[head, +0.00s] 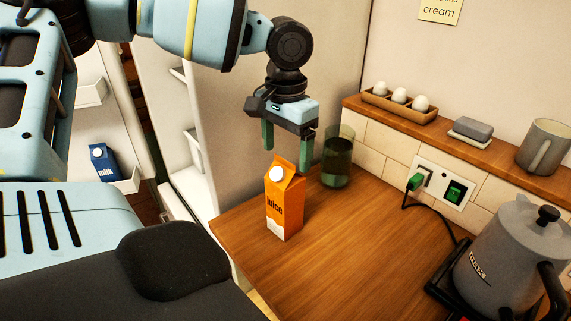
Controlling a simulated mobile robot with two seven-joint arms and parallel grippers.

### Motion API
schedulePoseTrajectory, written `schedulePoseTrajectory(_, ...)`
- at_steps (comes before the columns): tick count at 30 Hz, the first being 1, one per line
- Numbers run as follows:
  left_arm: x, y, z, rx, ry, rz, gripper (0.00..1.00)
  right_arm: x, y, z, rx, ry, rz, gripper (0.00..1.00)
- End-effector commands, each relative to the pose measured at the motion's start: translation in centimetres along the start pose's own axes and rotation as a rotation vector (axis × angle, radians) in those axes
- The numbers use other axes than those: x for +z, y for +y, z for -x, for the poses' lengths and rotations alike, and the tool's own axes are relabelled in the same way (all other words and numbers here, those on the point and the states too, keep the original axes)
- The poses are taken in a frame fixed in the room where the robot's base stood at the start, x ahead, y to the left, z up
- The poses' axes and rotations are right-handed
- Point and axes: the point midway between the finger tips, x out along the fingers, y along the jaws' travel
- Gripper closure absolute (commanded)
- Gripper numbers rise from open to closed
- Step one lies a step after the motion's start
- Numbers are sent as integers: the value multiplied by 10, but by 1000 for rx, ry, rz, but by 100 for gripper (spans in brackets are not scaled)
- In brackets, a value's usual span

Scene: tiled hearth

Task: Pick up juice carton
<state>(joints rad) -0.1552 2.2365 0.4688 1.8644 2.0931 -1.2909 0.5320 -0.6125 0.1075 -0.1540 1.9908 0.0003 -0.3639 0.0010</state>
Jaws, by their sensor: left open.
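The juice carton (285,205) is orange with a white round cap and a white base band. It stands upright on the wooden counter, near its left edge. My left gripper (287,160) points down with its two green fingers apart, just above and behind the carton's top. The carton's top shows between the fingers in the picture; I cannot tell whether a finger touches it. The gripper holds nothing. My right gripper is not in view.
A green-tinted glass (338,160) stands close behind and right of the carton. A grey kettle (512,258) is at the right. A shelf holds an egg tray (398,107), a grey block (472,128) and a mug (543,146). A milk carton (104,162) sits in the open fridge door. The counter's middle is clear.

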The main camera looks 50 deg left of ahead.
Motion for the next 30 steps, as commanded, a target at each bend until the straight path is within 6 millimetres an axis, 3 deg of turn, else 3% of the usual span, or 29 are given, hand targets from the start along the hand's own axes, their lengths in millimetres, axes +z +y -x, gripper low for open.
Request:
schedulePoseTrajectory(5,2,0,-9,0,-1,0,18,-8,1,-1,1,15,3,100)
schedulePoseTrajectory(15,3,0,-50,-1,0,1,18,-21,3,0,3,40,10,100)
schedulePoseTrajectory(23,3,0,-52,-1,2,1,18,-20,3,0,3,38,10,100)
schedulePoseTrajectory(30,3,0,-51,-1,2,1,48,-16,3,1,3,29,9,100)
